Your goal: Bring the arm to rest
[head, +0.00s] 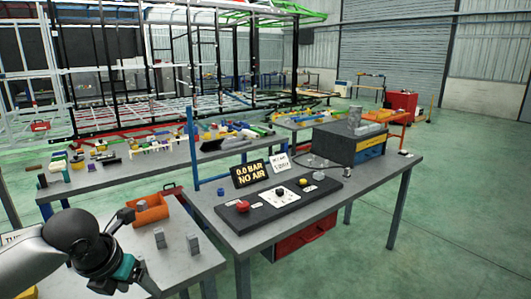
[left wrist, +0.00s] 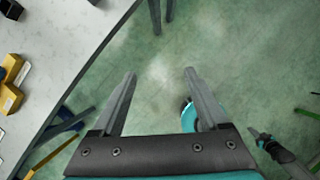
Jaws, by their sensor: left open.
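My left arm comes in at the lower left of the head view, and its gripper (head: 122,270) is over the near grey table (head: 185,271). In the left wrist view the left gripper (left wrist: 160,74) has its two grey fingers wide apart. Nothing is between them, and green floor shows beyond. A dark and teal part (left wrist: 272,150) at the right of the wrist view looks like my other gripper. Its jaws cannot be made out.
Grey blocks (head: 193,245) and an orange bin (head: 149,210) are on the near table, close to the left gripper. A bench (head: 262,231) with a control panel (head: 280,203) stands to the right. Open green floor (head: 460,230) lies beyond it.

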